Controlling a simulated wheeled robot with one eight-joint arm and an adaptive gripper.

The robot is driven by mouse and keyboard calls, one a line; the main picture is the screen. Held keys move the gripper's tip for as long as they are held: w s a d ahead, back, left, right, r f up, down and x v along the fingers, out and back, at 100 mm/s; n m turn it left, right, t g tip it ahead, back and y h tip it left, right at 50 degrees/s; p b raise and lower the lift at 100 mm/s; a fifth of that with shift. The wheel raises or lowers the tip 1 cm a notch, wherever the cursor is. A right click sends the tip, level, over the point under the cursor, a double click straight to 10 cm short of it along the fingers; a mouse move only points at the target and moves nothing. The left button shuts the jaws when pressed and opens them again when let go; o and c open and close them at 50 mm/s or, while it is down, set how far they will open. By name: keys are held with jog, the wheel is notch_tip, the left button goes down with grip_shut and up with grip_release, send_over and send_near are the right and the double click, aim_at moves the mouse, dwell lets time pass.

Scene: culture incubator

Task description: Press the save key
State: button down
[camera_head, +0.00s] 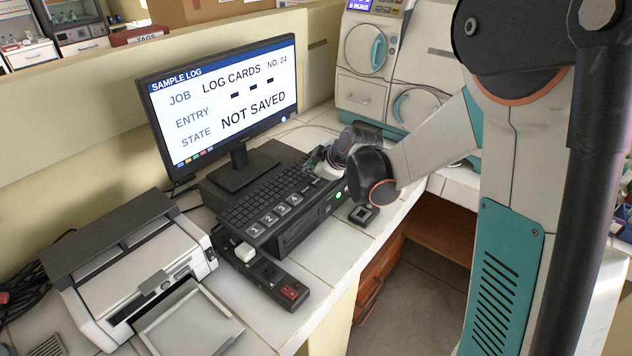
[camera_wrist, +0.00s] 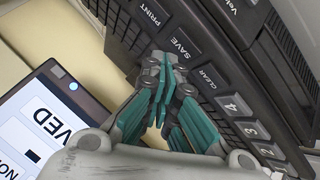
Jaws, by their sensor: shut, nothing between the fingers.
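The black keyboard (camera_head: 262,200) lies on a dark case in front of the monitor. In the wrist view the SAVE key (camera_wrist: 183,45) sits between the PRINT key (camera_wrist: 154,14) and the CLEAR key (camera_wrist: 208,76). My gripper (camera_head: 318,163) is at the keyboard's far right end. In the wrist view my gripper (camera_wrist: 165,65) is shut and empty, its tips at the lower edge of the SAVE key. I cannot tell whether they touch it.
A printer (camera_head: 135,265) stands at the left. A power strip (camera_head: 262,270) with a white plug and red switch lies in front of the case. A small dark block (camera_head: 363,214) is on the counter below my wrist. An incubator-like cabinet (camera_head: 385,60) stands behind.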

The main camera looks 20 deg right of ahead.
aim_at(314, 183)
jog(key=shift+f, duration=0.1)
dwell(0.3)
jog(key=shift+f+b, duration=0.35)
jog(key=shift+b, duration=0.05)
jog(key=shift+f+b, duration=0.3)
dwell(0.6)
jog(key=shift+r, duration=0.15)
jog(key=shift+r+p, duration=0.55)
jog(key=shift+r, duration=0.05)
jog(key=shift+r, duration=0.1)
jog(key=shift+r+p, duration=1.75)
jog(key=shift+r, duration=0.75)
